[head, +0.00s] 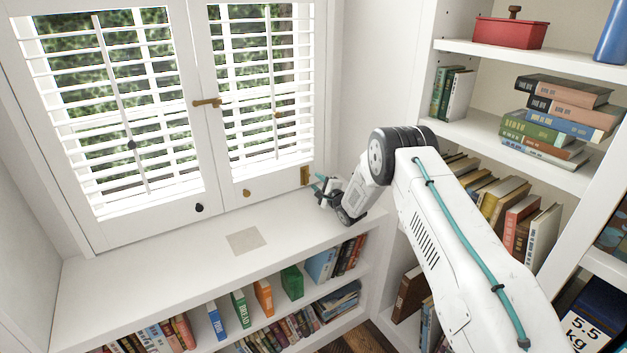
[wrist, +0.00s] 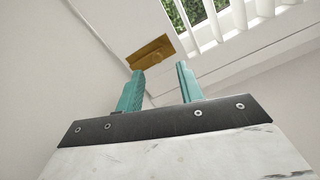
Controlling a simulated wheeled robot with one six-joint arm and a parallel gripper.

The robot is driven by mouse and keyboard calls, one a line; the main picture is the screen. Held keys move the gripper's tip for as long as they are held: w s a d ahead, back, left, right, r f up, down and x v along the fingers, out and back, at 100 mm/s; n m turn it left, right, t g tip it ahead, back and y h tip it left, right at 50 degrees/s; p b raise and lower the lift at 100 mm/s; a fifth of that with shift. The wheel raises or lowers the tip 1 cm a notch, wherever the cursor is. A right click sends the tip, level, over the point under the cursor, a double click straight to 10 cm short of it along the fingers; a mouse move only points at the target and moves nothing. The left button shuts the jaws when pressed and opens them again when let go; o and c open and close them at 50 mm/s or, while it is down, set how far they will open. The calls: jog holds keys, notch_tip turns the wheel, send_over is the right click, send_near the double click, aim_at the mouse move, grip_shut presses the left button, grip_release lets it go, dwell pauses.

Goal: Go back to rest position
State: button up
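My gripper (head: 319,186) is at the right end of the white window-seat top, close to the lower right corner of the right shutter. In the wrist view its two teal fingers (wrist: 160,72) stand apart with nothing between them. A brass plate (wrist: 152,53) on the white frame shows just beyond the fingertips; it also shows in the head view (head: 305,175), beside the gripper. I cannot tell whether a finger touches it. My arm reaches in from the lower right.
White shutters (head: 270,85) with a brass handle (head: 207,102) stand behind the seat top (head: 150,262), which is mostly bare apart from a flat beige square (head: 245,239). A tall bookcase (head: 490,52) with books and a red box (head: 509,33) stands close on the right.

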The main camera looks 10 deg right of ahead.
jog(key=shift+v, duration=1.15)
